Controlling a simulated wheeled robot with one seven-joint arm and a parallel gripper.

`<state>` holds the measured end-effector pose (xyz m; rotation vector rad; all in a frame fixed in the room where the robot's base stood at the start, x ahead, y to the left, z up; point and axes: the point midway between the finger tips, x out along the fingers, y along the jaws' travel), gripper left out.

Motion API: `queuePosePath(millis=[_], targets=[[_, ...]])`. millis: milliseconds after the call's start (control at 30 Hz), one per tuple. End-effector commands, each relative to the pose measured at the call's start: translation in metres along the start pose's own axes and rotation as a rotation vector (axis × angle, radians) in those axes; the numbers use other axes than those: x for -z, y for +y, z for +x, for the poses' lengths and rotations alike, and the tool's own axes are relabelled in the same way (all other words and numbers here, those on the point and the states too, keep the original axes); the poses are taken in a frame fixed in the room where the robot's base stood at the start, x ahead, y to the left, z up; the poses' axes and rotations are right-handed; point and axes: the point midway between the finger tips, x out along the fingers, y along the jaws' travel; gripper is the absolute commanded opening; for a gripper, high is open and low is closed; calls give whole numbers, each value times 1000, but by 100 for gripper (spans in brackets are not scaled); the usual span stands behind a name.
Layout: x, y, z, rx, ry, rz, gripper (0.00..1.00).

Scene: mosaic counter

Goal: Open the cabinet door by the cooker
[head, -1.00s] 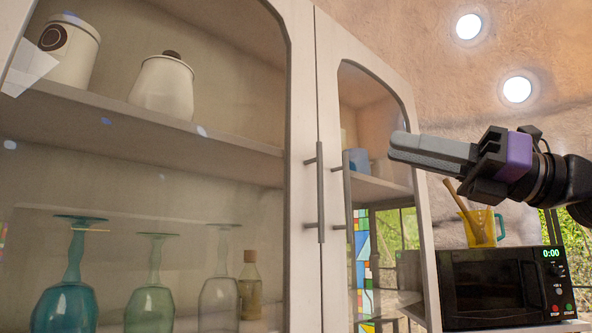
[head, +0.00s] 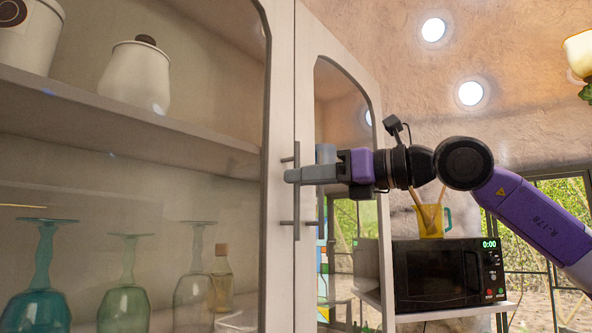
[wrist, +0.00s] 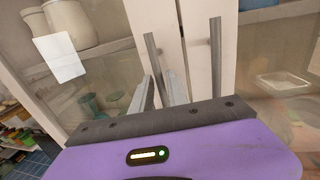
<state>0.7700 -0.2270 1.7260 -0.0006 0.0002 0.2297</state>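The cabinet has two pale glass-fronted doors, a left door (head: 279,80) and a right door (head: 310,40), both closed. Each has an upright grey bar handle near the middle seam. My gripper (head: 292,175) is at the handles in the head view, its near finger crossing in front of the left door's handle (head: 297,238). The right door's handle (head: 320,218) is partly hidden behind my gripper. In the wrist view the fingers (wrist: 162,92) look apart, with the left handle (wrist: 154,58) seemingly between them; contact cannot be told. The right handle (wrist: 215,55) stands outside them. No cooker is visible.
A black microwave (head: 435,275) stands on a shelf right of the cabinet, with a yellow mug (head: 430,220) of wooden utensils on top. Behind the left glass are a white jar (head: 135,80), upturned glasses (head: 127,300) and a bottle (head: 221,280).

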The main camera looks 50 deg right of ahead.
Motion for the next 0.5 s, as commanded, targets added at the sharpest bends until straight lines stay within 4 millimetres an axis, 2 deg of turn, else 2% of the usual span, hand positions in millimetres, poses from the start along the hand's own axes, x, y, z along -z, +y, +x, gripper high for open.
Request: queuePosePath(millis=[167, 433, 467, 500], targets=[[-1, 0, 14, -1, 0, 1, 19], [0, 0, 15, -1, -1, 1, 19], [0, 0, 15, -1, -1, 1, 17], [0, 0, 15, -1, -1, 1, 9]])
